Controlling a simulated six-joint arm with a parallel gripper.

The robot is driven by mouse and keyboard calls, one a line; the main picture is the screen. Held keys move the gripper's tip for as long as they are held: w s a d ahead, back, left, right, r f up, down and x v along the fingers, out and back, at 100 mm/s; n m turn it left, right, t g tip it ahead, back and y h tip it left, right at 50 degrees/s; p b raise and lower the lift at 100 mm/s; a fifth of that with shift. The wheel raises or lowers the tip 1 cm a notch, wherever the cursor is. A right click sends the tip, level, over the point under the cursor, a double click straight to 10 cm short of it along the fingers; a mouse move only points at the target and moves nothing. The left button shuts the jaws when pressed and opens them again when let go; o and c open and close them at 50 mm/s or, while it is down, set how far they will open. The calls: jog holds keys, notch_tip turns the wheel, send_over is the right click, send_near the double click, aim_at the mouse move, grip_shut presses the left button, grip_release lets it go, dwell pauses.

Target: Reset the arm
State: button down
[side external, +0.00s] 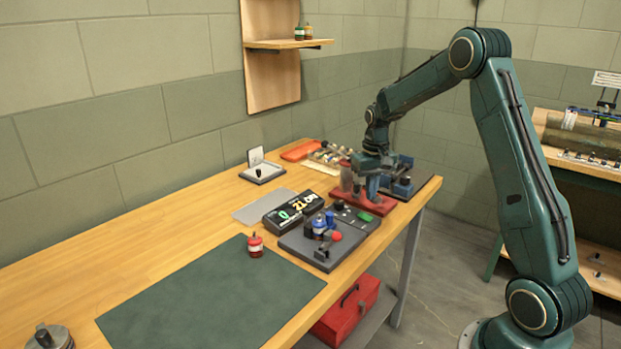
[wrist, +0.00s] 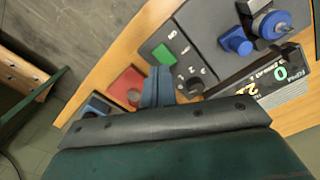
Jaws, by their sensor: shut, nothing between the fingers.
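A grey device (side external: 295,243) with blue and red parts and a display box (side external: 293,211) stand left of my gripper. A small red-capped jar (side external: 255,246) stands at the edge of a green mat (side external: 190,300). The bench's left part (side external: 110,240) is mostly clear.

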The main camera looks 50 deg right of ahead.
jog(key=shift+r, duration=0.4)
jog(key=shift+a, duration=0.1)
jog(key=s+a+r+n+t, duration=0.1)
jog(key=s+a+r, duration=0.3)
jog(key=a+r, duration=0.3)
jog(key=s+a+r+n+t, duration=0.1)
jog(key=s+a+r+n, duration=0.15)
jog(key=a+r, duration=0.4)
jog(key=s+a+r+n+t, duration=0.1)
jog(key=s+a, duration=0.4)
jog(key=s, duration=0.3)
jog(key=s+a+n+t, duration=0.1)
jog(key=s+a+t, duration=0.1)
jog(key=s+a, duration=0.3)
jog(key=s, duration=0.4)
jog(key=shift+s+a+r+t, duration=0.15)
jog(key=shift+a+r+t, duration=0.15)
jog(key=shift+a+r, duration=0.05)
jog(key=shift+n, duration=0.25)
